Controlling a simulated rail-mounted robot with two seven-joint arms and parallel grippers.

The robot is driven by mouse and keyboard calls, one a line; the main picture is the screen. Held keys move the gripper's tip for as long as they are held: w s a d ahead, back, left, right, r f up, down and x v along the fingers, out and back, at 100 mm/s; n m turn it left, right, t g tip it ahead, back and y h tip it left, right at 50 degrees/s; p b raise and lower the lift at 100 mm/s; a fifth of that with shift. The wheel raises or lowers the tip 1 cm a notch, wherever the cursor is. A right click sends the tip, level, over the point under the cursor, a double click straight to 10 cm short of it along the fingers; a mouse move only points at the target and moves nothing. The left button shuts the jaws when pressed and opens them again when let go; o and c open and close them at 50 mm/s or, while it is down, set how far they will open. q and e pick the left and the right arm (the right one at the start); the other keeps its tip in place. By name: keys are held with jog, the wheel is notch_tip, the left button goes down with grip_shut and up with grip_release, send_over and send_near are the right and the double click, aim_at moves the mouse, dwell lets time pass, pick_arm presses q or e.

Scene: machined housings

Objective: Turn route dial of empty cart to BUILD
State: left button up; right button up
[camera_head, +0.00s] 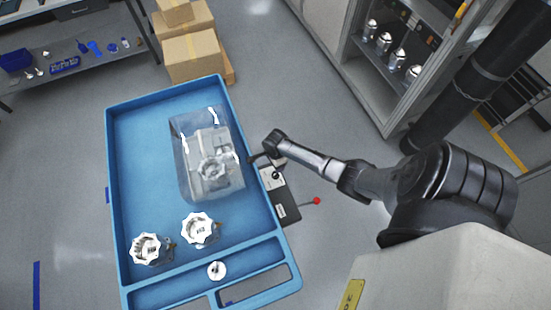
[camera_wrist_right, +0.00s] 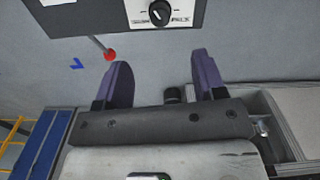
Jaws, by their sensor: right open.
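The blue cart (camera_head: 150,110) stands at the centre left of the head view and carries metal housings, one under a clear cover. On its right side a dark box (camera_head: 286,208) bears a black route dial (camera_head: 276,175) on a white label plate. The dial (camera_wrist_right: 160,12) also shows at the top of the right wrist view, with a white pointer line; its label is too small to read. My right gripper (camera_head: 266,152) is over the cart's right edge, near the dial. In the wrist view the right gripper (camera_wrist_right: 162,78) has purple fingers apart with nothing between them. My left gripper is out of view.
A lever with a red ball (camera_head: 316,201) sticks out right of the dial box, and shows left of the dial in the wrist view (camera_wrist_right: 110,55). Cardboard boxes (camera_head: 195,55) stand behind the cart. An open cabinet (camera_head: 345,65) is at back right. Floor between is clear.

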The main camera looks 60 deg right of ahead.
jog(key=shift+r, duration=0.8)
